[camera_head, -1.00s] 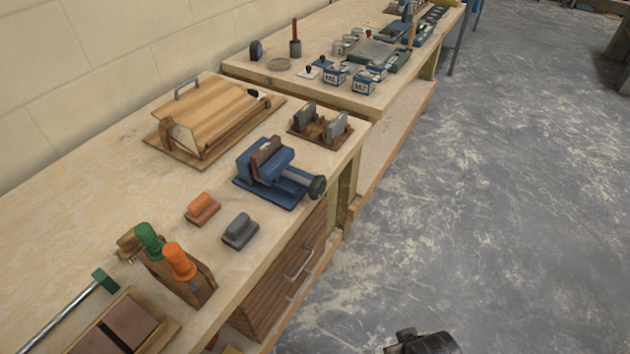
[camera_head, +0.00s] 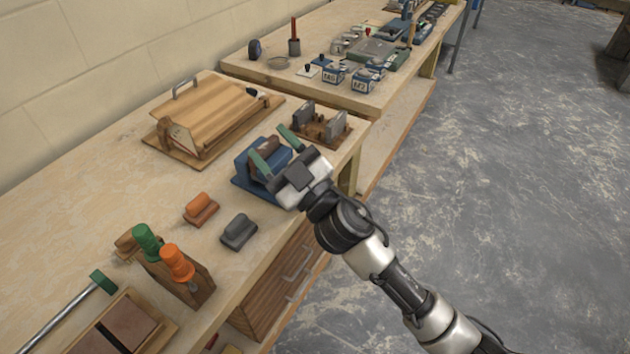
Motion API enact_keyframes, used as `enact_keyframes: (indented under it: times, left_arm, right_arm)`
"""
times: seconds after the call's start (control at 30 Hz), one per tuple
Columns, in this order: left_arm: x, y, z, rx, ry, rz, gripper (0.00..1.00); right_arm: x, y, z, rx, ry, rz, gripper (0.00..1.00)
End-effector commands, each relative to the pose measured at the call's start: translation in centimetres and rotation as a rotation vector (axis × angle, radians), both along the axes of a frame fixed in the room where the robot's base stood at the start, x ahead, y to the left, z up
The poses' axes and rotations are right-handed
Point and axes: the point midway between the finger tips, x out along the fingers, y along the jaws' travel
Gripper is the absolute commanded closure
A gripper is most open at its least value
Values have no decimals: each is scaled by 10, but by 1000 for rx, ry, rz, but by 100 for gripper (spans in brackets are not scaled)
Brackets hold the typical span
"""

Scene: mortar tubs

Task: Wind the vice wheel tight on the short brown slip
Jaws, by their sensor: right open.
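The blue vice (camera_head: 245,178) stands near the front edge of the bench. A brown slip (camera_head: 268,148) sits upright in its jaws, partly hidden now by my gripper. My right gripper (camera_head: 275,149) is open above the vice, its two green-faced fingers apart, one over the vice and one beyond it to the right. I cannot tell whether the fingers touch anything. The vice's dark wheel and screw are hidden behind my gripper and wrist. My left gripper is not in view.
An orange block (camera_head: 201,208) and a grey block (camera_head: 239,231) lie nearer. A tool rack (camera_head: 190,275) with orange and green handles stands closer still.

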Motion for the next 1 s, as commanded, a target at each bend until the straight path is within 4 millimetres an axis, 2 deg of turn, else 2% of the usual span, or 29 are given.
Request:
enact_keyframes:
  times: [0.03,0.1,0.2,0.27,0.33,0.43,0.5,0.6,0.7,0.83,0.93,1.0]
  left_arm:
    - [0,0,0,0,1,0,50]
    - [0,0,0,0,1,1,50]
    - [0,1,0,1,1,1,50]
    - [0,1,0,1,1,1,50]
    - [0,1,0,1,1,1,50]
    - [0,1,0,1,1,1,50]
    - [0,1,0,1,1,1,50]
    - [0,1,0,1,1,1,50]
    - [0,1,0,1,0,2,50]
    - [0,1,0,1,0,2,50]
    - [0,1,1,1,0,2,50]
    - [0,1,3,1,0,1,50]
  right_arm:
    - [-4,26,12,-72,-105,121,49]
    - [-16,59,15,-199,-220,304,49]
    - [-30,92,0,-442,-329,552,49]
    - [-33,102,-17,-619,-356,686,49]
    - [-28,100,-41,-854,-346,815,49]
    - [-7,76,-71,-1217,-253,932,49]
    - [14,47,-82,-1459,-145,957,49]
    - [42,2,-82,-1745,41,931,49]
    - [62,-36,-73,-1939,213,866,49]
    - [75,-65,-61,-2065,352,799,49]
    - [78,-73,-62,-2096,394,781,49]
    - [78,-74,-69,-2098,399,783,49]
